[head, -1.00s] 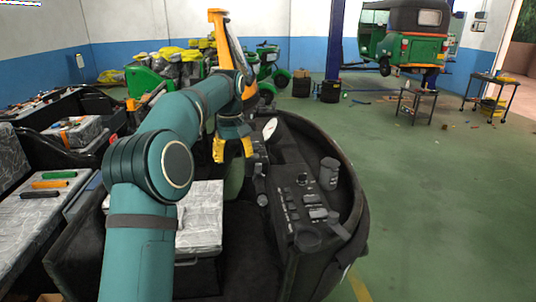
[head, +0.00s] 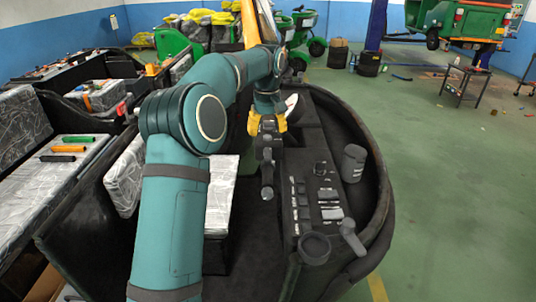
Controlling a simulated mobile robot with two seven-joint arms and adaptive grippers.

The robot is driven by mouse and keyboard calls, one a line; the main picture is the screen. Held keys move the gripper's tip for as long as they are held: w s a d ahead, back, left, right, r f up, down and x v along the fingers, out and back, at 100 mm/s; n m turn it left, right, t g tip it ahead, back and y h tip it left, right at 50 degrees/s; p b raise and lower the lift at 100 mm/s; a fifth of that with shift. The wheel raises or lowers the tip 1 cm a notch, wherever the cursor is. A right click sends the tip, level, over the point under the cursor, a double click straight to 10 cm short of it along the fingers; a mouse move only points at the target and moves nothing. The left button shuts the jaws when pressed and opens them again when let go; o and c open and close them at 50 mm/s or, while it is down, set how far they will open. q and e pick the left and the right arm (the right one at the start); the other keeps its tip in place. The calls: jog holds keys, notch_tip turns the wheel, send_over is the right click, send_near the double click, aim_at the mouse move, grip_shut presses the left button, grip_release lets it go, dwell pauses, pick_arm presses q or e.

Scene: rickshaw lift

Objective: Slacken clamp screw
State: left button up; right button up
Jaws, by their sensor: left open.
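My left gripper (head: 267,124), with yellow fingertips, hangs at the far side of the round black tub-like body. Its fingers are apart, one on each side of the top of a dark jointed fitting (head: 267,165). This fitting has a small rounded end at its bottom. The clamp screw cannot be told apart from the rest of this dark fitting. I cannot tell whether the fingers touch it. My right gripper is out of view.
A black panel (head: 318,205) with switches, a dark cylinder (head: 353,163) and a knobbed lever (head: 352,237) lie to the right.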

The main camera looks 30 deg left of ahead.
aim_at(267, 148)
pick_arm(q)
notch_tip(267, 148, down, 8)
jog(key=shift+w+r+b, duration=0.1)
jog(key=shift+r+b, duration=0.05)
jog(key=shift+b, duration=0.45)
grip_shut()
